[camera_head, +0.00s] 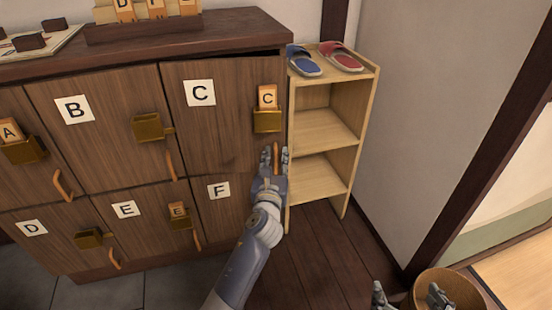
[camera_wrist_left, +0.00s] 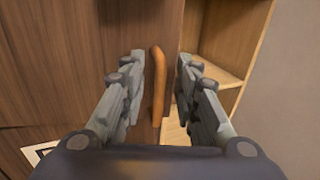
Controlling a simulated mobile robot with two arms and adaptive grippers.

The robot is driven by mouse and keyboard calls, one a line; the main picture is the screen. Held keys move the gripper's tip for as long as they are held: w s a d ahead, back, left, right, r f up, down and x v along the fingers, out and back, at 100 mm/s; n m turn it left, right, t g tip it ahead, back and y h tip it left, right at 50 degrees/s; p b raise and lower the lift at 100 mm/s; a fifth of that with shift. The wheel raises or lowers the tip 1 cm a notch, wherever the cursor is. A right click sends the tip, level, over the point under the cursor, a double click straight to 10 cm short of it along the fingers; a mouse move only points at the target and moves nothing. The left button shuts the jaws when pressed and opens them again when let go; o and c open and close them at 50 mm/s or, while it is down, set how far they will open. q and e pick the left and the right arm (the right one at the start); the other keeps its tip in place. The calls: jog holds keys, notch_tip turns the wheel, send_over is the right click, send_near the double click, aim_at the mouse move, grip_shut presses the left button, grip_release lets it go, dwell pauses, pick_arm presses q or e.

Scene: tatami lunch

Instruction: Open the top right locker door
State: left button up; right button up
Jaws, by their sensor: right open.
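The top right locker door (camera_head: 222,124) is brown wood with a white C label (camera_head: 199,93). A brass box (camera_head: 267,121) on it holds a wooden C tag (camera_head: 267,97). A dark gap shows along its top edge; I cannot tell whether it is slightly ajar. Its orange-brown upright handle (camera_wrist_left: 158,80) is at the lower right. My left gripper (camera_head: 275,153) is open at the handle, which appears between the spread fingers in the left wrist view (camera_wrist_left: 160,80). My right gripper (camera_head: 409,296) is open and empty at the bottom right, away from the locker.
A light wooden shelf (camera_head: 322,180) with blue (camera_head: 304,63) and red (camera_head: 342,60) slippers on top stands close beside the door's right edge. A round wooden tub or stool (camera_head: 462,287) is near my right gripper. The dark plank floor (camera_head: 325,255) before the shelf is clear.

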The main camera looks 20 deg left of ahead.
pick_arm(q)
jog(key=shift+w+a, duration=0.15)
jog(key=shift+w, duration=0.6)
pick_arm(e)
jog(key=shift+w+a+r+t+y, duration=0.3)
jog(key=shift+w+r+t, duration=0.25)
jog(key=shift+r, duration=0.2)
pick_arm(q)
grip_shut()
jog(key=shift+s+r, duration=0.1)
